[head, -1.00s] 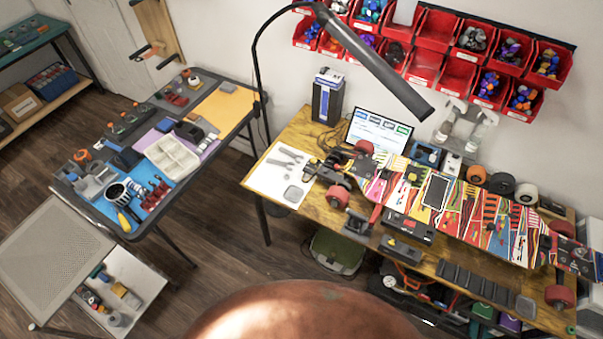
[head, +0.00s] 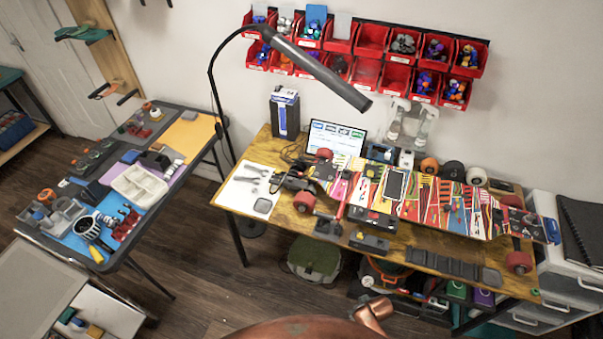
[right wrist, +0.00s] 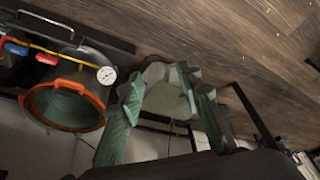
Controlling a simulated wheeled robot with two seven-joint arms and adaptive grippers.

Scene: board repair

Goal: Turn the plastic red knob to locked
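I cannot make out a plastic red knob for certain in either view. The wooden workbench (head: 262,150) holds a colourful skateboard (head: 425,205) with red wheels, and a small red part (head: 341,210) by its front edge is too small to identify. In the right wrist view my right gripper (right wrist: 165,82) has its two greenish fingers spread apart, with nothing between them that touches. It points toward a grey-green bag or seat on the floor, beyond the fingertips. My left gripper is not in view.
An orange-rimmed bucket (right wrist: 64,105) and a dial gauge (right wrist: 107,75) show left of the right gripper. A tool table (head: 172,205) stands left, red wall bins (head: 370,38) hang above the bench, and a white drawer cabinet (head: 560,280) stands right.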

